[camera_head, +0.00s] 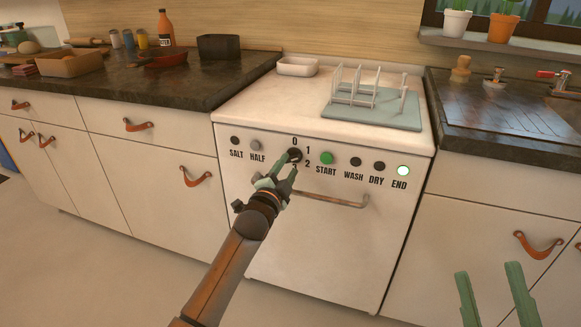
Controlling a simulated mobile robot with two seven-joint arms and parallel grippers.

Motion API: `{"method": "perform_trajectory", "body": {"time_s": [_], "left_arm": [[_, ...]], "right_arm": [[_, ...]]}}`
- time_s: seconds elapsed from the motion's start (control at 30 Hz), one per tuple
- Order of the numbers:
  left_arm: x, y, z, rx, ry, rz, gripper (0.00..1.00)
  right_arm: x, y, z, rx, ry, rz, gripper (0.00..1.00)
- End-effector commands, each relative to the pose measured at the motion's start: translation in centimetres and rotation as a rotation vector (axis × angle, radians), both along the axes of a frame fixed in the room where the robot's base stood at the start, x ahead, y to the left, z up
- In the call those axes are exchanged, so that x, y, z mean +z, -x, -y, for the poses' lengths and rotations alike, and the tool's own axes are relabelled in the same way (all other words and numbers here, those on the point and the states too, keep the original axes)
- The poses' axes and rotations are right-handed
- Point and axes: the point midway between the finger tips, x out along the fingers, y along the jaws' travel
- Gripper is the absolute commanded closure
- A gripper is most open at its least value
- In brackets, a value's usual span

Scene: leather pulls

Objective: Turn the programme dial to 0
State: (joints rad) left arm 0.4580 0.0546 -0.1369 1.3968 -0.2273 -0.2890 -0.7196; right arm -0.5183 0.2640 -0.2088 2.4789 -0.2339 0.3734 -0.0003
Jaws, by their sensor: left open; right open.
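The programme dial (295,154) is a small dark round knob on the white dishwasher's (330,230) front panel. The numbers 0, 1 and 2 stand around it, with 0 straight above; the number below it is partly hidden. My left gripper (288,164) is open, with its green fingers right at the dial from below left. I cannot tell whether the fingers touch the dial, nor which number it points to. My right gripper (488,270) is open and empty at the lower right, away from the panel.
On the panel, the green START button (326,158) and the lit END lamp (403,170) are right of the dial; the HALF button (255,145) is left. A metal bar handle (335,200) is below. A dish rack (368,92) stands on top. The floor in front is clear.

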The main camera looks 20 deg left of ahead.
Motion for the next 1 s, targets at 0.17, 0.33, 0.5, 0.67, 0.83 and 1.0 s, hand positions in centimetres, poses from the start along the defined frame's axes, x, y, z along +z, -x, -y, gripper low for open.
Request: {"method": "perform_trajectory", "body": {"time_s": [0.17,0.33,0.5,0.67,0.83,1.0], "left_arm": [[-0.1,-1.8,0.1,0.001,0.0,0.001,0.54],[0.0,-2.5,0.1,0.001,0.0,0.001,0.54],[0.0,-2.6,0.1,0.0,0.0,0.0,0.54],[0.0,-2.6,0.1,0.0,0.0,0.0,0.59],[0.0,-2.6,0.1,0.0,0.0,0.0,0.79],[0.0,-2.5,0.1,0.0,0.0,0.0,0.98]], "right_arm": [[1.0,1.3,-0.2,0.021,0.0,0.08,0.5],[1.5,1.8,-0.3,0.029,0.001,0.111,0.5],[1.6,1.9,-0.3,0.03,0.0,0.115,0.5],[1.6,1.9,-0.3,0.03,0.0,0.114,0.5],[1.6,1.9,-0.3,0.03,0.0,0.114,0.5],[1.6,1.9,-0.3,0.03,-0.001,0.113,0.5]]}}
